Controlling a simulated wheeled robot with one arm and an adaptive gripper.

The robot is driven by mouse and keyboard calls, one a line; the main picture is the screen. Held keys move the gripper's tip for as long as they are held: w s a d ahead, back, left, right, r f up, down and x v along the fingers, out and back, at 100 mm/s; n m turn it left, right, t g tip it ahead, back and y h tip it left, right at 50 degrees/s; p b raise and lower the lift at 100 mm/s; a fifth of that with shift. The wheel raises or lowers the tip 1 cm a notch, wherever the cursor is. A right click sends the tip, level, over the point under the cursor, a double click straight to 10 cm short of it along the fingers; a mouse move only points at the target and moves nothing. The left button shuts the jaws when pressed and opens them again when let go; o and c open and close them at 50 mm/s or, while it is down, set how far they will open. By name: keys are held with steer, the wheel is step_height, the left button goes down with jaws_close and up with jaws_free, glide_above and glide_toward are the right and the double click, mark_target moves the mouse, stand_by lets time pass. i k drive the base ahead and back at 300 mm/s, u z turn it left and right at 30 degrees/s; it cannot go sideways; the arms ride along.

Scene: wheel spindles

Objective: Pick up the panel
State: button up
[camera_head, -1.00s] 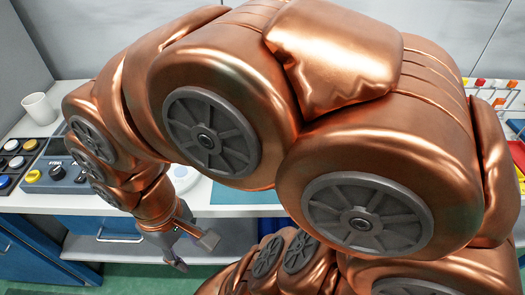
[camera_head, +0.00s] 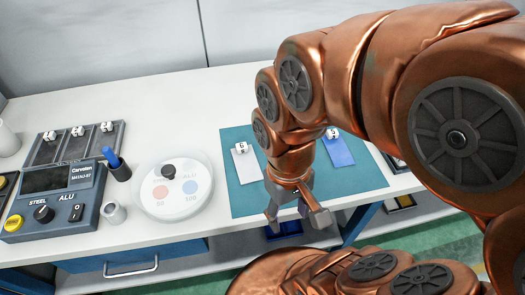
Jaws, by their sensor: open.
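Two flat pieces that look like panels lie on a teal mat (camera_head: 240,205) on the white table. One is a white panel (camera_head: 246,167) with a small white marked cube on its far end. The other is a blue panel (camera_head: 338,153), also with a marked white cube at its far end; my arm is close beside it. My gripper (camera_head: 297,217) is open and empty. It points down near the mat's front edge, to the right of and nearer than the white panel. Its height above the mat is hard to tell.
A drawer (camera_head: 135,268) is below.

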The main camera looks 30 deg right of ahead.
mark_target(247, 166)
steer(key=u, duration=0.95)
steer(key=k, duration=1.2)
steer(key=u, duration=0.55)
steer(key=i, duration=0.65)
steer(key=z, duration=0.15)
